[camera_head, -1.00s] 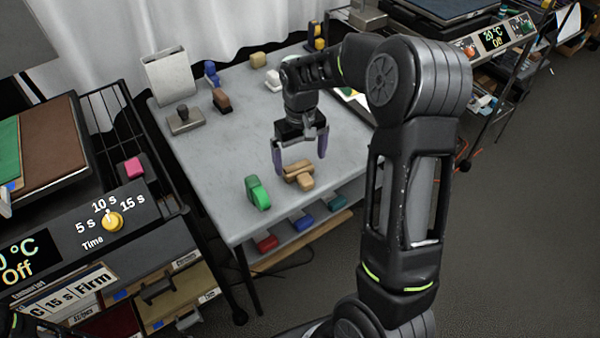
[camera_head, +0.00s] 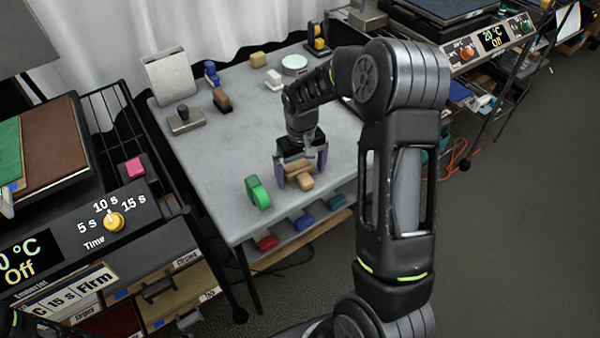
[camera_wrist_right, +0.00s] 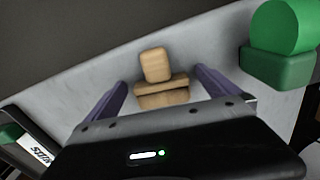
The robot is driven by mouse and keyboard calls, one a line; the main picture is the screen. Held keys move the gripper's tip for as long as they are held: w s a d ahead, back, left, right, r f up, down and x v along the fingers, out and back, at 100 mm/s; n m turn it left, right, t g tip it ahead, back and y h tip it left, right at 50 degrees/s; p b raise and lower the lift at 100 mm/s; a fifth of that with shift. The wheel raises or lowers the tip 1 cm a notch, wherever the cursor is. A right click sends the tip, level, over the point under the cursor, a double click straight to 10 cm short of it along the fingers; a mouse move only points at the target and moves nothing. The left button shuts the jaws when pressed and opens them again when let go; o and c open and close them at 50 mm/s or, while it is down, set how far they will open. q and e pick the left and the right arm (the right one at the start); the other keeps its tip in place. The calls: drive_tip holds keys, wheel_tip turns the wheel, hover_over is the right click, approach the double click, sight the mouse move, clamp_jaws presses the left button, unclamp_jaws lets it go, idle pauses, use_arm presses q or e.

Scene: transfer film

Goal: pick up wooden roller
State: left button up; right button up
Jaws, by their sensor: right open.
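The wooden roller (camera_head: 299,169) lies on the grey table, a tan cylinder with a block-like handle toward the table's front edge. In the right wrist view the wooden roller (camera_wrist_right: 156,66) shows ahead, between the finger lines. My right gripper (camera_head: 301,181) is open, pointing down, with its purple fingers low on either side of the roller. In the wrist view my right gripper (camera_wrist_right: 158,88) has both fingers apart with nothing held; part of the roller is hidden by the gripper body. I cannot tell whether the fingers touch it.
A green tape-like roller (camera_head: 257,193) stands close to the left of the wooden one. Blocks, a brown brush (camera_head: 221,99) and a grey stamp (camera_head: 186,119) sit farther back on the table (camera_head: 215,165). Coloured items lie on a shelf below the front edge.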

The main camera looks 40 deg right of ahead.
sight(302, 172)
drive_tip(key=c, duration=1.7)
wheel_tip(302, 172, up, 10)
drive_tip(key=shift+s, duration=0.1)
idle(0.6)
